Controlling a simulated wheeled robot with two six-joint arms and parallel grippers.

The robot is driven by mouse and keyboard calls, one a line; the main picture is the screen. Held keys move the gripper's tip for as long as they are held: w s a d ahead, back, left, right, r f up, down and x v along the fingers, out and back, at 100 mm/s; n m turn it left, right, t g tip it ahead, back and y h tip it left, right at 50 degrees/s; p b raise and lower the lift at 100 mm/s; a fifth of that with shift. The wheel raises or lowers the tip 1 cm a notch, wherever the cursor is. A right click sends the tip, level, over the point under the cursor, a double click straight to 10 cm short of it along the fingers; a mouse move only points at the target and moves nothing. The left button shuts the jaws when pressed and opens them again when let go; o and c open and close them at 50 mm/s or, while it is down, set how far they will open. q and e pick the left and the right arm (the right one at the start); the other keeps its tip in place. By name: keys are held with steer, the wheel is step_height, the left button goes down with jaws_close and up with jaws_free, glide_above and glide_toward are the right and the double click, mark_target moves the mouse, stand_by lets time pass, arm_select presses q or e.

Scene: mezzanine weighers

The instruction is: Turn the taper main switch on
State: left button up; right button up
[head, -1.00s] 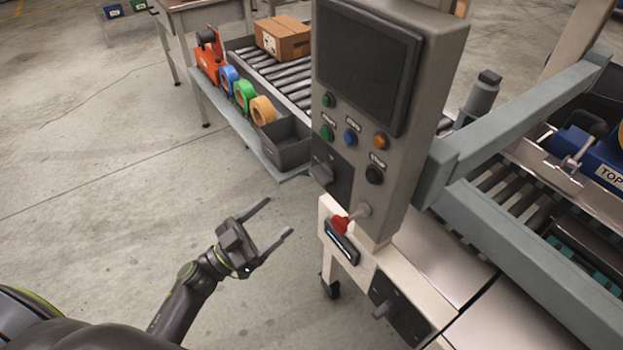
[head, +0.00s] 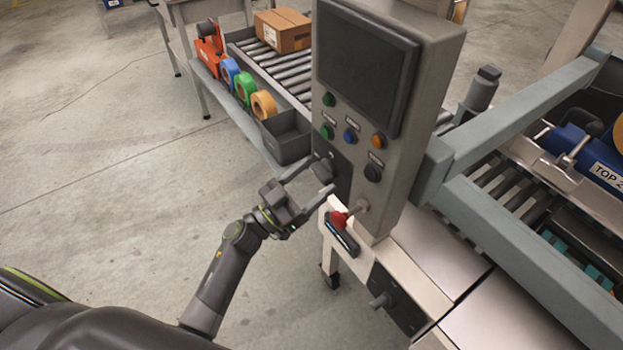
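The taper's grey control panel (head: 407,120) stands at centre. A dark rotary switch (head: 322,171) sits on a black plate at its lower left. My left gripper (head: 318,177) is open, its fingertips at this switch, one above and one below it in the picture. I cannot tell whether they touch it. A second dark knob (head: 380,301) sits on a black plate on the cream frame lower down. Which knob is the main switch is not readable. My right gripper is not in view.
A red knob on a lever (head: 340,218) juts out just below the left gripper. Coloured buttons, including a green one (head: 327,132), are on the panel. A shelf with tape rolls (head: 263,104) stands behind. The floor at left is clear.

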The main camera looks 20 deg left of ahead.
arm_select(q)
steer(key=c, duration=0.9)
steer(key=shift+o, duration=0.2)
